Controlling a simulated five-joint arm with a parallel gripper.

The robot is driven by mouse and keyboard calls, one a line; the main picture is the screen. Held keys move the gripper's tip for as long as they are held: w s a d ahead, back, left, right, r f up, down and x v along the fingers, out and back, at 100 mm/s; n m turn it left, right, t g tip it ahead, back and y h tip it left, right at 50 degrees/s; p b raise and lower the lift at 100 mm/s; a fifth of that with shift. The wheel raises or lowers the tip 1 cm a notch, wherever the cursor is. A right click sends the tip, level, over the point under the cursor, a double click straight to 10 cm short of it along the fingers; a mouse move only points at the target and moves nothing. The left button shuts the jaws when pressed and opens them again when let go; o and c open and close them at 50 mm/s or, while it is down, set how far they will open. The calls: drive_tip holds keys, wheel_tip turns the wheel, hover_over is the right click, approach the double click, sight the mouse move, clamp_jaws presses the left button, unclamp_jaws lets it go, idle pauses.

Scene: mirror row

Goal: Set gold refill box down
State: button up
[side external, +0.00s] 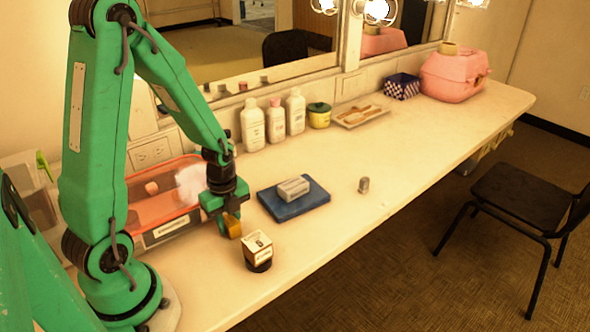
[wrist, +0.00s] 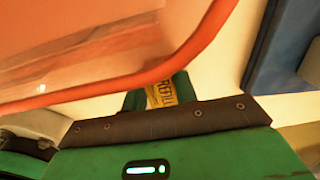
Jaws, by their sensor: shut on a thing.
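The gold refill box (side external: 233,227) is a small yellow block at the lower end of my gripper (side external: 226,215) in the side view. In the wrist view its yellow face with the dark lettering "REFILL" (wrist: 161,94) shows between my gripper's green and dark parts (wrist: 158,108). My gripper is shut on the box, low over the white counter (side external: 205,278). I cannot tell whether the box touches the counter. Much of the box is hidden by my gripper.
An orange-rimmed clear bin (side external: 165,212) is just left, its rim close in the wrist view (wrist: 120,92). A blue pad (side external: 312,208) carrying a grey block (side external: 293,187) lies right. A dark round holder with a pale box (side external: 258,252) stands in front. Bottles (side external: 276,120) line the mirror.

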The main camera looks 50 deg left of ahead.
sight(228, 218)
drive_tip(key=shift+f, duration=0.1)
drive_tip(key=o, duration=0.9)
drive_tip(key=shift+o, duration=0.2)
wheel_tip(228, 218, up, 12)
idle(0.4)
drive_tip(key=shift+r, duration=0.25)
idle(0.4)
